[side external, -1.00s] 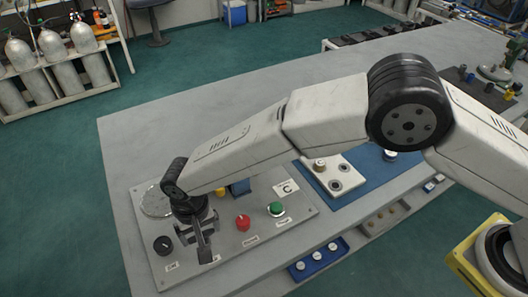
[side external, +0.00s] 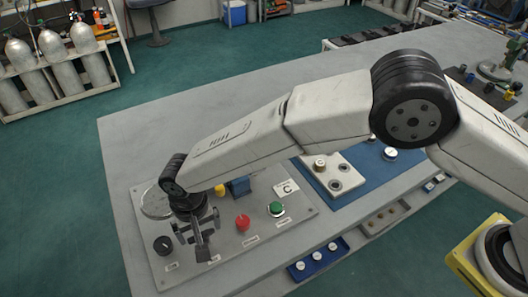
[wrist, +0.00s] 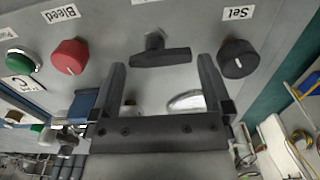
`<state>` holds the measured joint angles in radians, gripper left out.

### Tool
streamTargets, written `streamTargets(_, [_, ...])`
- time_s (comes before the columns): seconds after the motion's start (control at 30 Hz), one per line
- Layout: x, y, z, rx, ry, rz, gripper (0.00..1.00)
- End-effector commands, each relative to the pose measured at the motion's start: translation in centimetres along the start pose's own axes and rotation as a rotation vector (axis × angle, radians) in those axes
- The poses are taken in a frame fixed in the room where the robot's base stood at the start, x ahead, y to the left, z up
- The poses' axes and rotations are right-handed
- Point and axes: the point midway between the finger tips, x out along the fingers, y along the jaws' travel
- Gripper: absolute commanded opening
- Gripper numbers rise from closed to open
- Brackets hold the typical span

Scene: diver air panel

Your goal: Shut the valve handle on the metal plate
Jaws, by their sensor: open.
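The valve handle (wrist: 160,57) is a dark T-shaped bar on a short stem on the grey metal plate (side external: 148,213). In the wrist view its bar lies level across the picture. My gripper (wrist: 161,64) is open, with one finger toward each end of the bar and a gap at both sides. I cannot tell how deep the fingertips reach around it. In the side external view my gripper (side external: 194,240) points down over the plate's near left part, and the handle is hard to tell apart from the dark fingers there.
A black knob (side external: 163,245) labelled Set in the wrist view stands left of my gripper. A red knob (side external: 243,222), a green knob (side external: 276,209) and a blue block (side external: 239,187) are to the right. A round gauge (side external: 155,203) lies behind. A blue tray (side external: 318,262) sits below.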

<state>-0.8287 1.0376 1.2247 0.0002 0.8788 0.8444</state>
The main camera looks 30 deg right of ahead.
Motion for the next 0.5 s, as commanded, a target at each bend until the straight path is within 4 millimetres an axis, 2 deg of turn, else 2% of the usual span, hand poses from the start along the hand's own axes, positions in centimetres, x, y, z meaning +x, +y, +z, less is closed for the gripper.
streamTargets(0.5, [-6.2, 0.0, 0.0, 0.001, 0.001, -0.002, 1.0])
